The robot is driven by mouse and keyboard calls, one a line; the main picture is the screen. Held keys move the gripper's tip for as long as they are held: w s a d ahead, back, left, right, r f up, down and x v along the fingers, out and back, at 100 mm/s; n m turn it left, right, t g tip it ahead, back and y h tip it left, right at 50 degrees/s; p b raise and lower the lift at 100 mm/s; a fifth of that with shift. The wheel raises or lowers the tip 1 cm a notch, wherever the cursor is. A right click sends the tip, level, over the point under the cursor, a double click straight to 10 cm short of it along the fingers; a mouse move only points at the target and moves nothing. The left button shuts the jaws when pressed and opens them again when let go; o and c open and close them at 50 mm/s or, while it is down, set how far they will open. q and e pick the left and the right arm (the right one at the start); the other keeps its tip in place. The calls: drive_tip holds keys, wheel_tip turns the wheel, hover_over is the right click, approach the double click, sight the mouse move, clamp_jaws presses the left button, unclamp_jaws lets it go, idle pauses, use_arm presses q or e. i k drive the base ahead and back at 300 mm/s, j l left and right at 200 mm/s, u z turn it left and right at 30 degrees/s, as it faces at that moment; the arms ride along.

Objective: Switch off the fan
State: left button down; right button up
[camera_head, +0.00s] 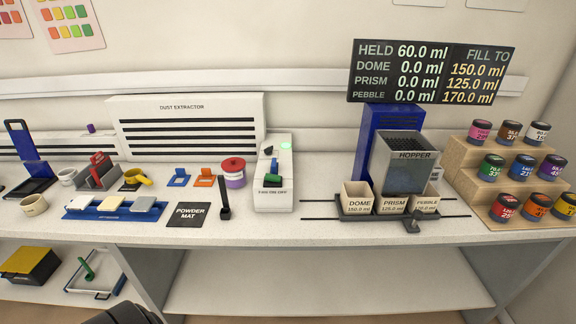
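The fan switch box (283,196) is a narrow white unit on the bench, with a label that appears to read "FAN ON OFF" at its front. A small dark blue-green lever (274,169) stands on its top. A green lamp (285,146) glows at its back right. The white dust extractor (235,109), with black slots, is behind it to the left. Neither gripper is in view. A dark rounded part at the bottom left edge looks like part of my own arm, and its fingers do not show.
Right are a hopper (405,160), labelled cups (358,198) and stepped jars (508,172). Bare bench lies in front of the box.

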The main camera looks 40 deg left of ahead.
sight(270, 178)
drive_tip(key=u, duration=1.25)
